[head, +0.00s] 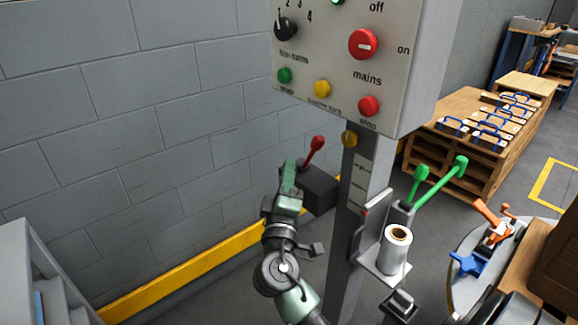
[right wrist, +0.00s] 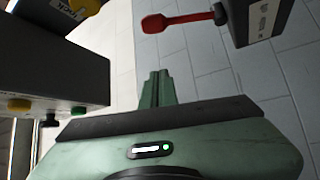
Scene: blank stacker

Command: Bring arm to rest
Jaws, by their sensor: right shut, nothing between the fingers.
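My right gripper (head: 288,174) is in the lower middle of the head view, at the end of my green and dark arm. Its green fingers are together and empty, and they also show at the centre of the right wrist view (right wrist: 155,88). A red lever (head: 316,145) on a dark box (head: 320,190) is just right of the gripper in the head view. In the right wrist view the red lever (right wrist: 180,20) is beyond the fingertips, apart from them. My left gripper is not in view.
A grey control panel (head: 335,70) with knobs and buttons stands on a post (head: 357,195) right of the arm. Green levers (head: 440,183) and a white roll (head: 396,250) are further right. A block wall (head: 130,130) and yellow rail (head: 185,270) lie left.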

